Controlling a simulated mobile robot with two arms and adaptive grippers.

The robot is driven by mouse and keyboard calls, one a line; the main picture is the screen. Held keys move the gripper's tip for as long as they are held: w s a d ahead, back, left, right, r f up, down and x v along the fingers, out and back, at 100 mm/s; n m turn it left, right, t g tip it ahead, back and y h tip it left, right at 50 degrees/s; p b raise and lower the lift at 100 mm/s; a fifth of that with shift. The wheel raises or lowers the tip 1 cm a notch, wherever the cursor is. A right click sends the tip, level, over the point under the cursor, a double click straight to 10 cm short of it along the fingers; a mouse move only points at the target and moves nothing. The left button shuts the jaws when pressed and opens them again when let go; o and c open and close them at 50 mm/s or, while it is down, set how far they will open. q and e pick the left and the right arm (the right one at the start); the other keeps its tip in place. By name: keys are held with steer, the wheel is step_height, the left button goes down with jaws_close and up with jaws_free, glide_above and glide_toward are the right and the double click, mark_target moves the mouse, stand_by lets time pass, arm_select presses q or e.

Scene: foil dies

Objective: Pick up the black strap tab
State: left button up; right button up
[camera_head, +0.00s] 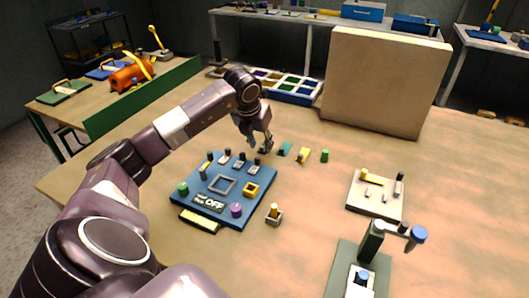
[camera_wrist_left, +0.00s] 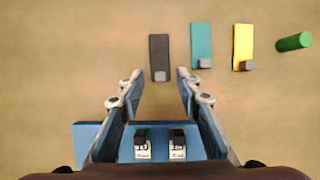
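The black strap tab (camera_wrist_left: 159,52) is a flat dark strip with a small grey block at its near end. In the left wrist view it lies on the table just beyond my left gripper (camera_wrist_left: 159,80). The gripper's fingers are spread apart with nothing between them, roughly lined up with the strip. In the head view my left gripper (camera_head: 260,144) points down by the table behind the blue board; the black tab is hard to tell from the dark fingers there. My right gripper is not in view.
A teal tab (camera_wrist_left: 201,45), a yellow tab (camera_wrist_left: 243,47) and a green cylinder (camera_wrist_left: 295,42) lie right of the black tab. A blue board (camera_head: 187,198) with several small parts is in front. A tan upright panel (camera_head: 385,80) stands behind; table to the right is partly clear.

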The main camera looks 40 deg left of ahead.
arm_select(q)
steer(key=shift+w+a+f, duration=0.1)
steer(key=shift+w+f, duration=0.2)
steer(key=shift+f, duration=0.3)
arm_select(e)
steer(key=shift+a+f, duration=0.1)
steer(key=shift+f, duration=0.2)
arm_select(q)
steer(key=shift+c, duration=0.4)
steer(key=shift+s+r, duration=0.1)
steer(key=shift+c, duration=1.2)
jaws_close()
